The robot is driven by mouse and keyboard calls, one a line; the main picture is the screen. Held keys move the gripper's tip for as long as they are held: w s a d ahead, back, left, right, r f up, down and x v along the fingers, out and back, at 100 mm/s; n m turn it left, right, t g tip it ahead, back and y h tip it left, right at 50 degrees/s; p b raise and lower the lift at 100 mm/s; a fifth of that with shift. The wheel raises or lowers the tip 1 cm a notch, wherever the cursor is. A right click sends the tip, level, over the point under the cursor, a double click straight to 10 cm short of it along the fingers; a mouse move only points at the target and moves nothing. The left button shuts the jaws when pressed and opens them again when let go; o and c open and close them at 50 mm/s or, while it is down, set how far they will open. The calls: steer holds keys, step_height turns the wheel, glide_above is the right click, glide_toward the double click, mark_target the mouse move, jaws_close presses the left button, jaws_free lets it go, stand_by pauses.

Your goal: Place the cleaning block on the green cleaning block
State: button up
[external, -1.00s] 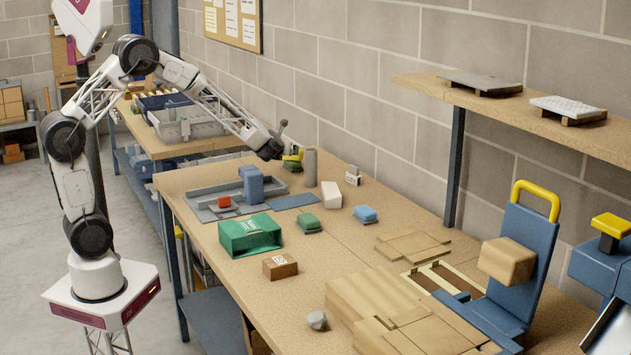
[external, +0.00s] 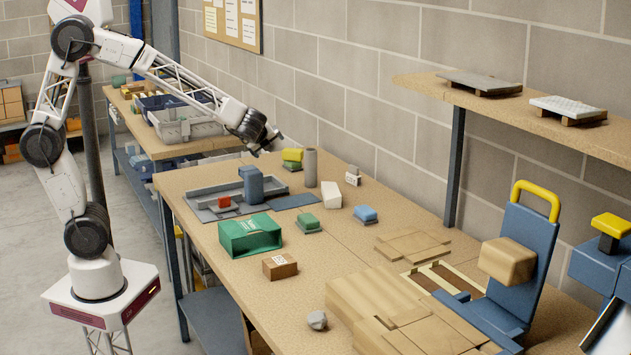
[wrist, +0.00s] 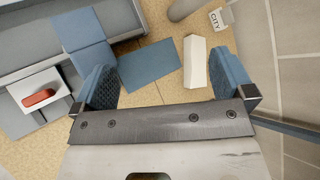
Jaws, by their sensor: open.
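A green-topped cleaning block (external: 307,220) with a dark base lies on the bench, right of the green box. A blue-topped block (external: 366,213) of similar shape lies further right. A block that is yellow above and green below (external: 292,156) stands at the back, beside the grey cylinder; I cannot tell if it is one piece or two stacked. My gripper (external: 269,140) is in the air at the back of the bench, up and left of the yellow-and-green block. In the wrist view my gripper (wrist: 163,80) is open and empty, with no cleaning block visible.
A grey cylinder (external: 310,167), a white block (external: 331,195) and a small labelled block (external: 353,175) stand near the wall. A grey tray (external: 205,204) with a blue fixture lies left. The green box (external: 250,236) and brown box (external: 280,266) are nearer the front.

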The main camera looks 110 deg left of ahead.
steer(key=s+d+r+n+h, duration=0.1)
steer(key=s+d+n, duration=0.1)
steer(key=d, duration=0.6)
steer(key=s+d+r+n+t+h, duration=0.1)
steer(key=s+d+n+h, duration=0.1)
steer(key=d, duration=0.7)
steer(key=s+d+r+n+h, duration=0.1)
steer(key=s+d, duration=0.2)
steer(key=d, duration=0.5)
steer(key=s+d+n+h, duration=0.2)
steer(key=s+d, duration=0.4)
steer(key=d, duration=0.4)
steer(key=s+d+f+n+t+h, duration=0.1)
steer(key=s+d+h, duration=0.3)
steer(key=d, duration=0.6)
steer(key=shift+s+f+n+h, duration=0.15)
steer(key=shift+s+n+h, duration=0.15)
steer(key=shift+s+n, duration=0.55)
